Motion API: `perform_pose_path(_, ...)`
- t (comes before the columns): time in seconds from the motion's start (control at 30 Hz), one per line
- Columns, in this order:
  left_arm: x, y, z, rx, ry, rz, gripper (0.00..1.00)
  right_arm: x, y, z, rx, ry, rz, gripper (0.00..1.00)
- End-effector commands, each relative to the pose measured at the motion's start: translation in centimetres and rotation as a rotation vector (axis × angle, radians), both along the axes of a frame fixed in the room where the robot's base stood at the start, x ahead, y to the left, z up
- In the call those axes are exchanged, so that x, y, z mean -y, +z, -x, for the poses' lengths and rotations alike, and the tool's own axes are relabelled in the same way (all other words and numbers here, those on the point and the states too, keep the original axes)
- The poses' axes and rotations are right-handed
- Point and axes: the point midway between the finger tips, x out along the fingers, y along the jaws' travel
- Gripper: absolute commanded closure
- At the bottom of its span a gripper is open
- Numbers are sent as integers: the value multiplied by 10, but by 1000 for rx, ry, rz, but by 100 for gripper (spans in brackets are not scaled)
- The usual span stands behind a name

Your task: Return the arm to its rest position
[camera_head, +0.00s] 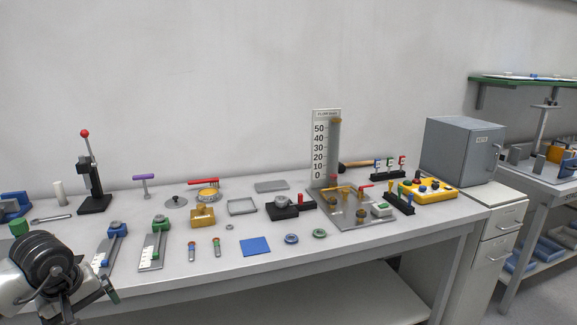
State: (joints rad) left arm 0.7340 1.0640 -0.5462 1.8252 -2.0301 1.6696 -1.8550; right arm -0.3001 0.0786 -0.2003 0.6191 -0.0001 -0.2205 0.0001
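My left arm comes in at the lower left, with a dark ribbed wrist and my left gripper (88,300) at the front left edge of the bench. The gripper is partly cut off by the bottom of the picture, and I cannot tell whether its fingers are open or shut. No object shows clearly in it. It is close to the blue-topped slide gauge (110,246). My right arm and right gripper are not in view.
The long grey workbench (300,268) carries many small tools. A black press with a red knob (92,180) stands at the left. A flow scale (322,150) rises mid-right. A grey box (460,150) stands right. The front middle strip is mostly clear.

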Motion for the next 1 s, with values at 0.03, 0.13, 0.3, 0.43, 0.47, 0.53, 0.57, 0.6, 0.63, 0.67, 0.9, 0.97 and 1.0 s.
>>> perform_pose_path(0.03,8,-9,-3,-10,22,61,0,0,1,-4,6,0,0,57)
perform_pose_path(0.13,26,-27,-8,-35,84,205,0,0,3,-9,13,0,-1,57)
perform_pose_path(0.3,68,-67,-17,-127,292,570,0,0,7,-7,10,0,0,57)
perform_pose_path(0.43,108,-108,-26,-284,621,972,0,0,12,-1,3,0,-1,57)
perform_pose_path(0.47,116,-120,-29,-338,733,1079,0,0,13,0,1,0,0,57)
perform_pose_path(0.53,131,-153,-34,-492,1065,1352,0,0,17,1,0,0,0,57)
perform_pose_path(0.57,133,-171,-35,-568,1238,1468,0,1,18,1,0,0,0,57)
perform_pose_path(0.6,132,-198,-34,-673,1490,1611,0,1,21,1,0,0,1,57)
perform_pose_path(0.63,129,-222,-31,-749,1691,1707,0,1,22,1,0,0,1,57)
perform_pose_path(0.67,125,-244,-26,-814,1872,1782,0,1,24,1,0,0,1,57)
perform_pose_path(0.9,97,-398,65,686,-1999,-1315,0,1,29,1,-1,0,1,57)
perform_pose_path(0.97,95,-429,98,591,-1885,-1136,0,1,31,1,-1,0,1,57)
perform_pose_path(1.0,94,-449,122,527,-1811,-1027,0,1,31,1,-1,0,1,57)
